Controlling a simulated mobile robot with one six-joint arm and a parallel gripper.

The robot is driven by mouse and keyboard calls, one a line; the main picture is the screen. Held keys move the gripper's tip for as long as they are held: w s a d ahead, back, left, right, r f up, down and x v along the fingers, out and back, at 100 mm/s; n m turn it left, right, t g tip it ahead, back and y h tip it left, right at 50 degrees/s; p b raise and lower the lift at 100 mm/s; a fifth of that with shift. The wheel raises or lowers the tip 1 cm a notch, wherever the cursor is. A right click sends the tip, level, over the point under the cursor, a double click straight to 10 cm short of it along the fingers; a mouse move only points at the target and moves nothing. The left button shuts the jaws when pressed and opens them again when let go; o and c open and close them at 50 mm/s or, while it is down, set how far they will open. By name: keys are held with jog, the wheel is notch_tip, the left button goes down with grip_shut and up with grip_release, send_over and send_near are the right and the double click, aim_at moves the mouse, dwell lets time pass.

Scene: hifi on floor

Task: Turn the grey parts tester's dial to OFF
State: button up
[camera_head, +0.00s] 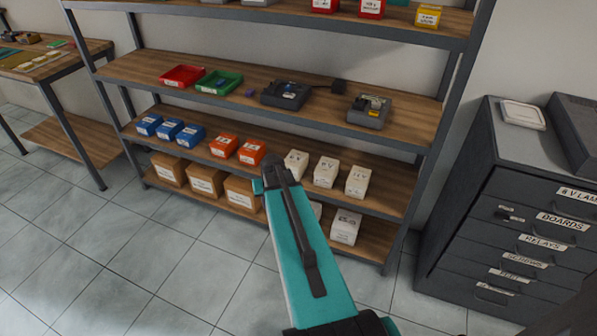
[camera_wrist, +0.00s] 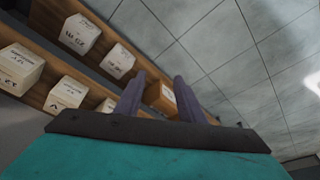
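A grey boxy device with a yellow patch (camera_head: 370,112), which looks like the parts tester, sits on the right part of the upper-middle wooden shelf. Its dial is too small to read, so I cannot tell its setting. My teal arm reaches up from the bottom of the head view and ends in front of the lower shelves, below and left of the device. My gripper (camera_wrist: 160,76) shows in the wrist view with its two fingers apart and nothing between them. Its fingers are hidden in the head view. The tester is not in the wrist view.
Red (camera_head: 183,76) and green (camera_head: 219,82) trays stand further left. Labelled boxes fill the lower shelves. A drawer cabinet (camera_head: 510,200) stands right; tiled floor is clear at left.

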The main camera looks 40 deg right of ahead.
jog(key=s+a+f+n+g+y, duration=0.15)
jog(key=s+a+f, duration=0.25)
jog(key=a+f, duration=0.55)
jog(key=s+a+f+n+g, duration=0.2)
jog(key=s+a+f, duration=0.35)
jog(key=a, duration=0.75)
jog(key=s+a+f+n+g, duration=0.1)
jog(key=s+a+f, duration=0.1)
jog(key=s, duration=0.4)
jog(key=s+a+f+g, duration=0.2)
jog(key=s+a, duration=0.3)
jog(key=s, duration=0.2)
jog(key=s+a+f+n+g, duration=0.1)
jog(key=s+a+f+g, duration=0.1)
jog(key=s+a, duration=0.2)
jog(key=s, duration=0.3)
jog(key=shift+f+n, duration=0.35)
jog(key=shift+f, duration=0.05)
jog(key=shift+s, duration=0.1)
jog(key=shift+c, duration=0.5)
jog(key=shift+d, duration=0.1)
